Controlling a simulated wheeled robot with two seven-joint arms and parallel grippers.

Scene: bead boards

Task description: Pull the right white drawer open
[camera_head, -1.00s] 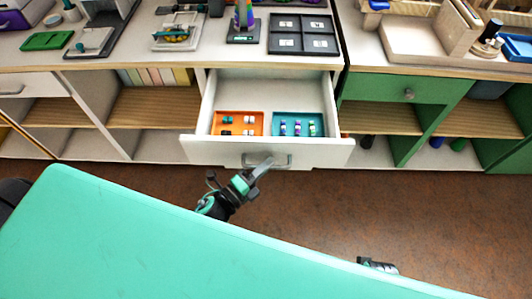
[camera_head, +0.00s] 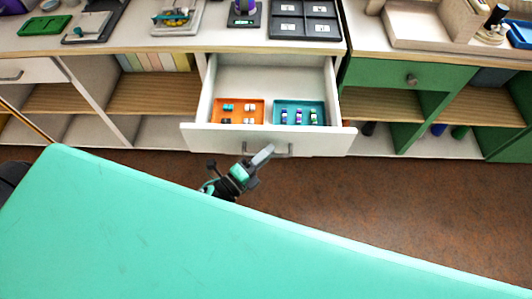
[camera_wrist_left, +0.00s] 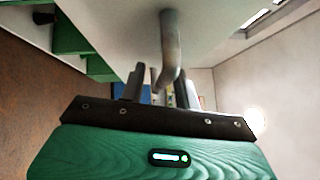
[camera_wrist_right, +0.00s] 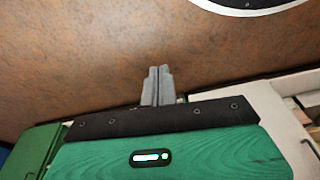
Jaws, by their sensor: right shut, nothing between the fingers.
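The right white drawer (camera_head: 225,140) stands pulled well out of the cabinet in the head view. It holds an orange tray (camera_head: 237,121) and a teal tray (camera_head: 299,127) with small items. Its grey bar handle (camera_head: 283,154) is on the front. My left gripper (camera_head: 264,156) is at the left part of this handle. In the left wrist view its fingers are apart, with the handle (camera_wrist_left: 170,45) showing between them; contact cannot be told. My right gripper (camera_wrist_right: 158,84) shows only in its wrist view, shut and empty above the brown floor.
Another white drawer (camera_head: 35,70) at the left is shut. A green drawer (camera_head: 395,75) at the right is shut. Open shelves lie beside and below. The countertop (camera_head: 220,35) bears trays and boards. Brown floor (camera_head: 400,190) in front is clear.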

